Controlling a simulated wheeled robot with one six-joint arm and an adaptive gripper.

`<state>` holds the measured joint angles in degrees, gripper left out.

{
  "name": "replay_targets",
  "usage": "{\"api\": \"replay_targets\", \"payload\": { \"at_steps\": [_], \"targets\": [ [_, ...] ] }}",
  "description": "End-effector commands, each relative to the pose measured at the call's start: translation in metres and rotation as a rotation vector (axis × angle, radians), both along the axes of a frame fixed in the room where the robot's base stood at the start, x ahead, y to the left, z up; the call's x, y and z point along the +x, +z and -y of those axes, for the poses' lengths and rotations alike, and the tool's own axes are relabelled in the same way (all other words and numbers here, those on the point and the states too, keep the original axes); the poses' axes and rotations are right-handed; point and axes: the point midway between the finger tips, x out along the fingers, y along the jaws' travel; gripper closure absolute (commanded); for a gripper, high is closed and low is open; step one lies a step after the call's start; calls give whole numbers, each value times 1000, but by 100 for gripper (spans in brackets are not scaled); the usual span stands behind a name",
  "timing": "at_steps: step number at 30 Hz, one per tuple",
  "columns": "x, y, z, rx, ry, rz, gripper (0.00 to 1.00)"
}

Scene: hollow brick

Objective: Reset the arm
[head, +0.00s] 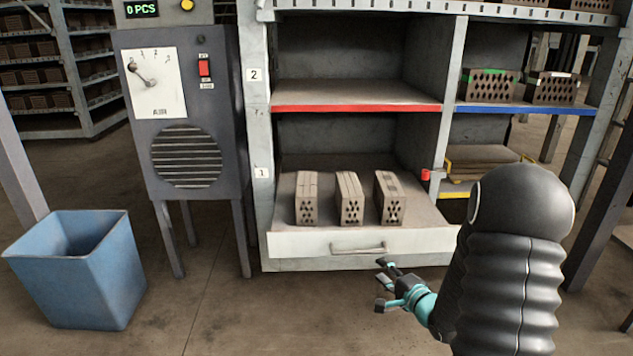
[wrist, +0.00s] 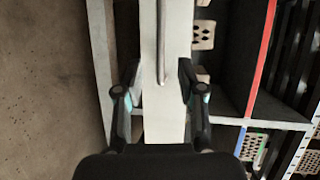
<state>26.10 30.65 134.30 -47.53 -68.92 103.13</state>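My gripper (head: 382,284) is in front of the drawer, low and to the right of its handle in the head view. It is open and holds nothing. In the wrist view its two fingers (wrist: 157,66) are apart, with the pale drawer front (wrist: 152,115) and the metal handle (wrist: 162,45) seen between them. In the head view the drawer (head: 300,244) is pulled out at the level marked 1, its handle (head: 358,248) on the front. Three hollow bricks (head: 348,198) stand in it, apart from each other. My black arm covers the lower right.
A grey cabinet (head: 185,110) with a dial and red switch stands left of the rack. A blue bin (head: 75,270) is on the floor at left. Bricks with green and white marks (head: 488,86) sit on the blue-edged shelf (head: 525,107). The red-edged shelf (head: 355,94) is empty.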

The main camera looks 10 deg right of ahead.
Motion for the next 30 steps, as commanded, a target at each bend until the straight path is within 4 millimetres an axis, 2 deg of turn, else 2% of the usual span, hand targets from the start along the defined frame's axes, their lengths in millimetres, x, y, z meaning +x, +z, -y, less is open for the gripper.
{"api": "replay_targets", "payload": {
  "at_steps": [4, 7, 10, 14, 17, 21, 26, 30],
  "targets": [
    [-3, -25, 9, -197, 5, -59, 61],
    [-14, -58, 27, -393, 2, -172, 61],
    [-32, -88, 45, -575, 18, -311, 61],
    [-61, -102, 68, -789, 67, -479, 61],
    [-86, -99, 77, -927, 132, -599, 61],
    [-121, -77, 79, -1078, 252, -743, 61],
    [-164, -40, 63, -1179, 417, -861, 61],
    [-198, -6, 40, -1221, 551, -905, 61]
  ]
}}
